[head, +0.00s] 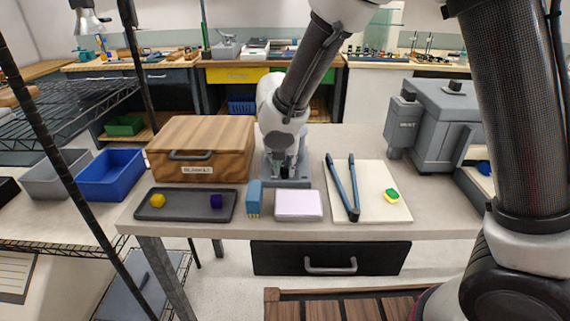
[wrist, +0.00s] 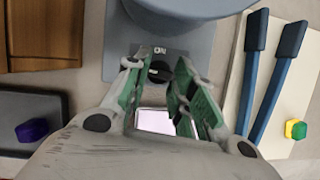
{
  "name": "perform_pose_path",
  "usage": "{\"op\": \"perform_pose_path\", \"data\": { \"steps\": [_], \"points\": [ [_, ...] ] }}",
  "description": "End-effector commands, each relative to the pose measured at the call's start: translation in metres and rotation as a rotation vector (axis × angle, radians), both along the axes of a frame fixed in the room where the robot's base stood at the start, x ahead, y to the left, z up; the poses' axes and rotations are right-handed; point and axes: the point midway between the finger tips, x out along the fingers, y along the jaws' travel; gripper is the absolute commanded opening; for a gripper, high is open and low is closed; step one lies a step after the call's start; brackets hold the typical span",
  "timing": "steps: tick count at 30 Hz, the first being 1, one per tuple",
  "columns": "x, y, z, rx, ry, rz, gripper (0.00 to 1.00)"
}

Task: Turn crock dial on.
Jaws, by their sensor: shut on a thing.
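The crock (wrist: 185,32) is a grey appliance with a flat base, at the top of the wrist view. Its black dial (wrist: 160,73) sits on the base, below a pale "ON" mark (wrist: 160,50). In the wrist view my gripper (wrist: 161,64) has one green-padded finger on each side of the dial and is shut on it. In the head view my gripper (head: 284,168) reaches down over the crock's base (head: 290,183), and my arm hides most of the crock. The dial's exact pointing is too small to tell.
A wooden bread box (head: 200,145) and a dark tray (head: 165,206) with two small blocks lie left. A blue box (head: 254,198) and a pale pink block (head: 298,204) stand in front. A board (head: 374,205) with blue-handled tongs (head: 343,190) and a grey machine (head: 430,125) are right.

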Motion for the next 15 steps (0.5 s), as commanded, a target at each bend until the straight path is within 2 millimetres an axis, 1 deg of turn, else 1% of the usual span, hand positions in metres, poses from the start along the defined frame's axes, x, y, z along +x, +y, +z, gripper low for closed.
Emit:
{"op": "perform_pose_path", "data": {
  "steps": [15],
  "points": [
    [0.0023, 0.0052, 0.0003, 0.001, -0.001, -0.473, 0.01]
  ]
}}
